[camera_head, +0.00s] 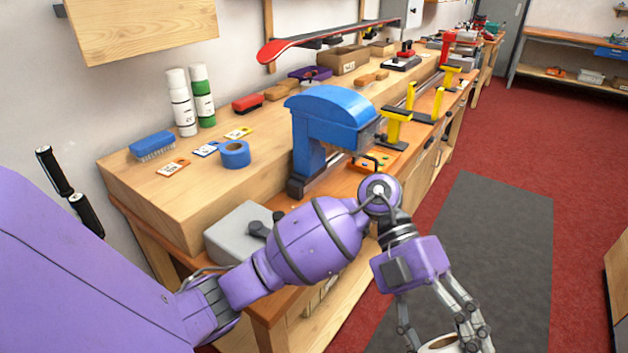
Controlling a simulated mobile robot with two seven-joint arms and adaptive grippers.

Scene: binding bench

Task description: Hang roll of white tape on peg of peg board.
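My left arm comes in from the left and reaches over the bench's front edge. Its gripper (440,325) points down near the bottom edge of the head view. A roll of white tape (437,342) with a brown core sits between its fingers, which appear closed on it. The lower part of the roll is cut off by the picture edge. No peg board with pegs can be clearly made out; a plain wooden panel (140,32) is on the wall at the upper left. My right gripper is not in view.
A wooden bench (225,190) carries a blue tape roll (235,154), a blue brush (152,146), white and green bottles (203,95), a large blue machine (333,118) and yellow supports (394,128). A grey mat (490,250) lies on the clear red floor at right.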

